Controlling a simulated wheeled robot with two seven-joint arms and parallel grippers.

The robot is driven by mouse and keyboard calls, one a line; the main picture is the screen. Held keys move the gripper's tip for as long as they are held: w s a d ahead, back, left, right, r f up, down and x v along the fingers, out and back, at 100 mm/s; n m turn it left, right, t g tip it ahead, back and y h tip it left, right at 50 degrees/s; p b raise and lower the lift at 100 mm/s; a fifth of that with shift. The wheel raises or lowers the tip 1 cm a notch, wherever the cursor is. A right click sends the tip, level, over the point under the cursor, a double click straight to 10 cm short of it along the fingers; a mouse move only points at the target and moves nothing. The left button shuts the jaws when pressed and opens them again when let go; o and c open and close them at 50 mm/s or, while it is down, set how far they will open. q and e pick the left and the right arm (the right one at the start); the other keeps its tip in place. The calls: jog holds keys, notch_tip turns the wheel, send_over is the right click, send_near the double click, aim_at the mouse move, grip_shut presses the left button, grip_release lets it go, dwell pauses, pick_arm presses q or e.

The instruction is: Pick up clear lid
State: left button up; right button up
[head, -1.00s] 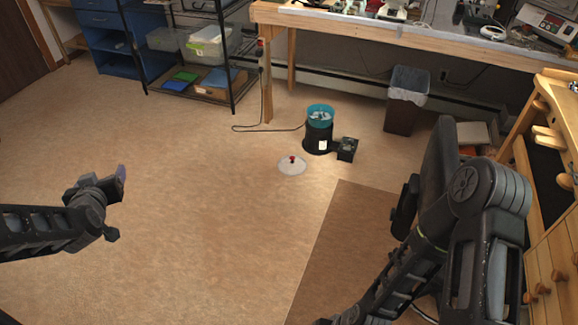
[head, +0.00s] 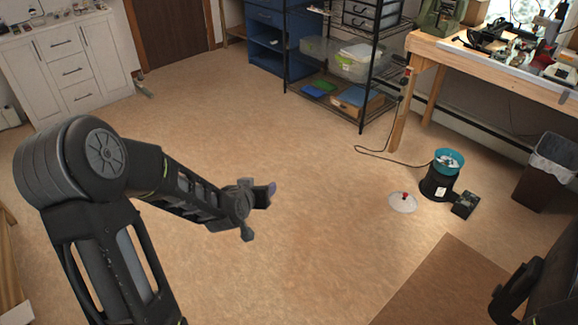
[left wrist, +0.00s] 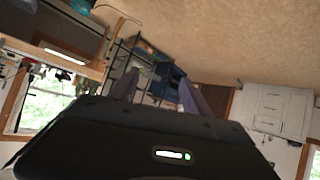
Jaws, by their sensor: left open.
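The clear lid (head: 403,204) lies flat on the tan floor in the head view, a pale round disc with a red knob on top. It is just left of a black cylindrical machine (head: 434,187) with a teal bowl (head: 449,161). My left gripper (head: 271,190) is open and empty, above the floor and well left of the lid. Its two purplish fingers stand apart in the left wrist view (left wrist: 158,92). I cannot make out the lid in that view. Part of my right arm shows at the lower right edge, but its gripper is not visible.
A small black box (head: 466,205) sits beside the machine, and a cord runs along the floor. A wooden workbench (head: 480,65), black wire shelf (head: 287,65), waste bin (head: 548,170) and brown mat (head: 445,285) stand around. The floor between my left gripper and the lid is clear.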

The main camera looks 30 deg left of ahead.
pick_arm(q)
jog(key=s+d+f+g+h, duration=0.3)
jog(key=s+d+f+h, duration=0.15)
jog(key=d+f, duration=0.8)
jog(key=s+d+f+g, duration=0.2)
jog(key=s+d+f, duration=0.2)
jog(key=s+d, duration=0.2)
jog(key=s+d+f+m+g+h, duration=0.1)
jog(key=s+d+f+g, duration=0.2)
jog(key=s+d, duration=0.3)
jog(key=s+d+f+m+g+h, duration=0.1)
jog(key=s+d+f, duration=0.4)
jog(key=s, duration=0.5)
jog(key=shift+s+d+f+g, duration=0.15)
jog(key=shift+d+f+g, duration=0.3)
jog(key=shift+g, duration=0.35)
jog(key=shift+r, duration=0.1)
jog(key=shift+c, duration=0.5)
